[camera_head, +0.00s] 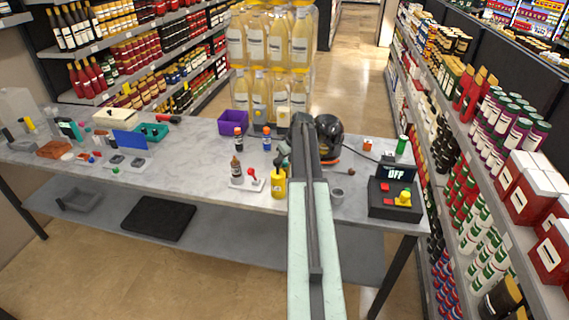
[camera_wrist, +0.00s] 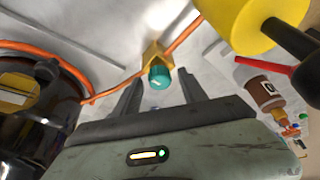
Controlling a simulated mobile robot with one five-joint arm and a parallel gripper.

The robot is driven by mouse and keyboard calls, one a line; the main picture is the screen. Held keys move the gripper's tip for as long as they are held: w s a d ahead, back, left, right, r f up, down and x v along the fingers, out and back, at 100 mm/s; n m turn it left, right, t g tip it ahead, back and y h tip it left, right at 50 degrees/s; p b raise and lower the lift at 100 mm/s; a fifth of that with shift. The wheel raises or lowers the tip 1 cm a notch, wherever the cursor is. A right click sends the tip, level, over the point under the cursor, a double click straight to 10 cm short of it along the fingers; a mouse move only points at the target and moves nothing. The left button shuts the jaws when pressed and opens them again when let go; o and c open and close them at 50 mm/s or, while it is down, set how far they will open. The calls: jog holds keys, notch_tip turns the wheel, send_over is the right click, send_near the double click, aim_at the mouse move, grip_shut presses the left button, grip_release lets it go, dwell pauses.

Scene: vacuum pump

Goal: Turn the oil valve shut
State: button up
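The valve shows in the wrist view as a teal knob (camera_wrist: 159,77) on a small yellow body (camera_wrist: 154,54), joined to an orange hose (camera_wrist: 184,36). My gripper (camera_wrist: 161,73) is open, with one finger on each side of the knob in the picture. I cannot tell whether the fingers reach around the knob, and no contact is clear. The vacuum pump (camera_head: 328,138) is a glossy black round body on the table, partly behind my arm in the head view; its side also fills the left of the wrist view (camera_wrist: 30,125). My arm hides the valve in the head view.
A yellow bottle with a black nozzle (camera_head: 278,184) stands close by, also at the wrist view's upper right (camera_wrist: 243,22). A black box reading OFF (camera_head: 395,190) is at the right.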

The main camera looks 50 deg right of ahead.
grip_shut()
jog(key=shift+w+a, duration=0.1)
jog(key=shift+m, duration=0.4)
jog(key=m+h, duration=0.1)
jog(key=m, duration=0.2)
jog(key=shift+m+h, duration=0.3)
jog(key=shift+m, duration=0.1)
jog(key=m, duration=0.2)
jog(key=m+g+h, duration=0.1)
jog(key=m, duration=0.1)
jog(key=shift+w+a+g, duration=0.1)
jog(key=shift+g, duration=0.2)
jog(key=m, duration=0.2)
jog(key=m+g+h, duration=0.1)
jog(key=m, duration=0.2)
jog(key=shift+g, duration=0.3)
jog(key=m+g, duration=0.1)
jog(key=m, duration=0.3)
jog(key=shift+w+g, duration=0.1)
jog(key=shift+g, duration=0.2)
jog(key=shift+m, duration=0.3)
